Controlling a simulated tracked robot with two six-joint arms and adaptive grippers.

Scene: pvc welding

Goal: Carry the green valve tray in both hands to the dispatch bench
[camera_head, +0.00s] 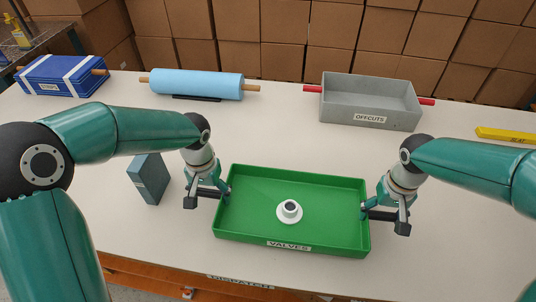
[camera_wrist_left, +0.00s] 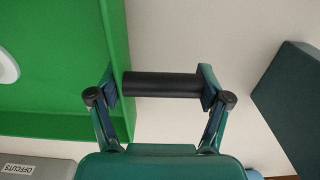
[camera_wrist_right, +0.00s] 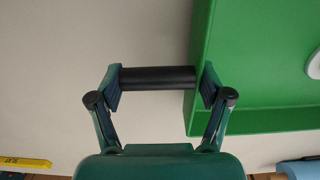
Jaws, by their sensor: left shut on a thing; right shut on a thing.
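The green tray (camera_head: 250,215), labelled VALVES, is over the pale bench (camera_head: 300,138), whose front label appears to read DISPATCH. It looks about level; I cannot tell if it touches the bench. A white round fitting with a dark opening (camera_head: 290,205) sits in it. My left gripper (camera_head: 222,190) is shut on the black bar handle (camera_wrist_left: 160,85) at the tray's left end. My right gripper (camera_head: 367,210) is shut on the matching black handle (camera_wrist_right: 158,78) at the right end. Both handles show between the fingers in the wrist views.
A dark grey-blue block (camera_head: 149,179) stands left of my left gripper. Along the back are a blue strapped case (camera_head: 60,75), a light blue roll (camera_head: 197,84), a grey OFFCUTS bin (camera_head: 370,101) and a yellow bar (camera_head: 505,134). Cardboard boxes (camera_head: 290,35) stack behind. The bench middle is clear.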

